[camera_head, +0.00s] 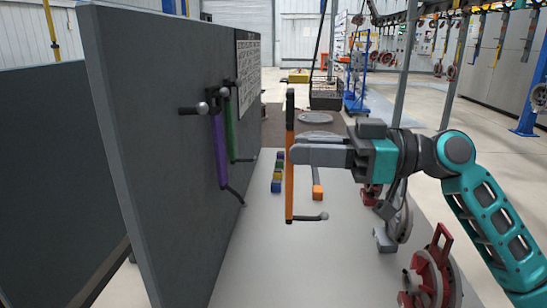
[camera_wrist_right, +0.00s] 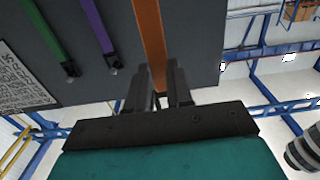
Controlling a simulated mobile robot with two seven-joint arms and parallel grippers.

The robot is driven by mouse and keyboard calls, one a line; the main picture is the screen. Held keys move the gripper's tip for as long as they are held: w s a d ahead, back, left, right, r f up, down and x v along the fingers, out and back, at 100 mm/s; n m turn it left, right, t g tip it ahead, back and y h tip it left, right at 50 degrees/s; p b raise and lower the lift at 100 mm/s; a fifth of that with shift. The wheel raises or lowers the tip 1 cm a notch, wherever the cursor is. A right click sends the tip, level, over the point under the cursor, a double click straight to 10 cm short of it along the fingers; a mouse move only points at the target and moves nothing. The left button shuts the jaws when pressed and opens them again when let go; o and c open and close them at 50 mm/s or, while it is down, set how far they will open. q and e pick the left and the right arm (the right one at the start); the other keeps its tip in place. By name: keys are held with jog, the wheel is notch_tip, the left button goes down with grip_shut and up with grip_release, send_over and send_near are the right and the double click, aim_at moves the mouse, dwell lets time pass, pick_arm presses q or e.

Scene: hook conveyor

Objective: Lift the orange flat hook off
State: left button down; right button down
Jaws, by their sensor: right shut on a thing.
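The orange flat hook (camera_head: 290,190) hangs upright in my right gripper (camera_head: 297,152), clear of the dark board to its left. Its upper end is dark and its lower end has a side rod with a grey ball tip. In the right wrist view the orange strip (camera_wrist_right: 151,40) runs down between the fingers of the right gripper (camera_wrist_right: 163,88). Part of the hook is hidden behind the fingers. My left gripper is not in view.
A dark upright board (camera_head: 150,150) stands at the left with a purple hook (camera_head: 220,150) and a green hook (camera_head: 229,125) on it. Coloured blocks (camera_head: 278,170) lie on the pale table (camera_head: 265,255). Red-and-grey wheel parts (camera_head: 432,275) stand at the right.

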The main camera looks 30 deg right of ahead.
jog(key=b+v, duration=0.6)
jog(key=v, duration=1.1)
jog(key=shift+r, duration=0.2)
dwell(0.8)
jog(key=shift+s, duration=0.1)
